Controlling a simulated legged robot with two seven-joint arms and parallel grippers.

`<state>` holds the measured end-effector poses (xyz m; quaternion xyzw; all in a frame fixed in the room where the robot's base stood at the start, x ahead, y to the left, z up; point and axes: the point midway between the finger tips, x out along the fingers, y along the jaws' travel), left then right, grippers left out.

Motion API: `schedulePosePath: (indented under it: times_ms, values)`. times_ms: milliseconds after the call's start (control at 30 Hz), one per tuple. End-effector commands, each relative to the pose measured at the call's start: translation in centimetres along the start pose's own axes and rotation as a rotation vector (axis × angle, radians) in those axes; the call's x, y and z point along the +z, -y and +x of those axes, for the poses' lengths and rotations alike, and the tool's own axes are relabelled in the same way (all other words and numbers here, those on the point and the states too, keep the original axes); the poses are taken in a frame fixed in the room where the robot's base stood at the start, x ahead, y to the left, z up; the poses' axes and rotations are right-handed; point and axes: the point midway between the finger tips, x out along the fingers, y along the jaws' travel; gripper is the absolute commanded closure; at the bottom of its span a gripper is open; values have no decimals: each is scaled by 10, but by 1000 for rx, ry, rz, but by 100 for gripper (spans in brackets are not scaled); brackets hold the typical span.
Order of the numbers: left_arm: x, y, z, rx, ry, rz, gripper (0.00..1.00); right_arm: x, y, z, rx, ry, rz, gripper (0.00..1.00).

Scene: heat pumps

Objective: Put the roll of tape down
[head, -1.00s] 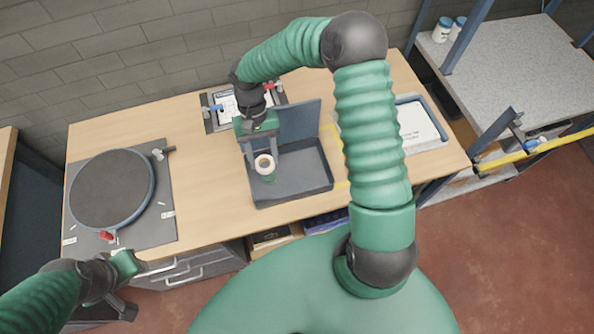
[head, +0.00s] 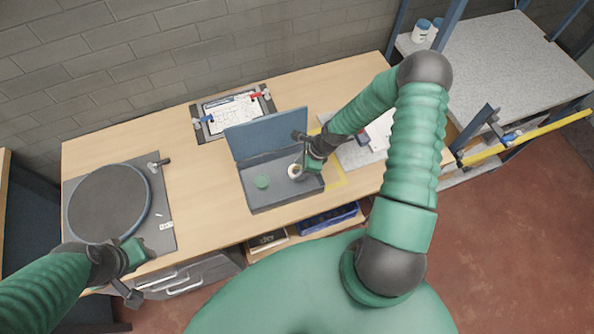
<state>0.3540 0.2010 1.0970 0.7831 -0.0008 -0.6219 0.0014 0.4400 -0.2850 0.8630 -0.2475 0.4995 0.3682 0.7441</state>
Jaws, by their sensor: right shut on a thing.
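The roll of tape (head: 294,171), a pale ring, is at the right part of an open grey-blue box (head: 287,201). My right gripper (head: 299,170) is shut on the roll, which is partly hidden by the gripper. I cannot tell whether the roll touches the box floor or is held just above it. A small green round thing (head: 262,182) lies in the box, to the left of the roll. My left gripper (head: 133,292) is low at the left, in front of the table edge; its fingers do not show clearly.
The box's lid (head: 266,133) stands up at its back. A clipboard with paper (head: 232,112) lies behind. A round dark turntable (head: 108,202) is at the left. Yellow tape (head: 334,173) marks the table right of the box. Bare wood (head: 200,190) lies between turntable and box.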

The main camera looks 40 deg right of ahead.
Motion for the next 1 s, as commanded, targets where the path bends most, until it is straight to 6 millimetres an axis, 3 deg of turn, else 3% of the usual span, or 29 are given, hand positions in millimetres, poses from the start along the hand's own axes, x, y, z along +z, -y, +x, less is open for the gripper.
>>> schedulePosePath:
  times_ms: [100,333,367,500,833,1000]
  values:
    - [-1,0,-3,0,0,1,64,-7,-1,18,2,0,1,91]
    - [-1,0,-3,0,0,1,64,-9,1,22,-1,-2,-1,91]
    - [-1,0,-2,0,0,1,64,-9,0,22,-1,-2,-1,50]
    - [-1,0,-2,0,0,1,64,-8,0,22,-1,-2,-2,32]
    - [0,0,-2,0,0,0,64,-9,1,18,-1,-1,-1,32]
    - [1,0,2,0,0,1,64,-10,2,-10,-4,-1,-1,32]
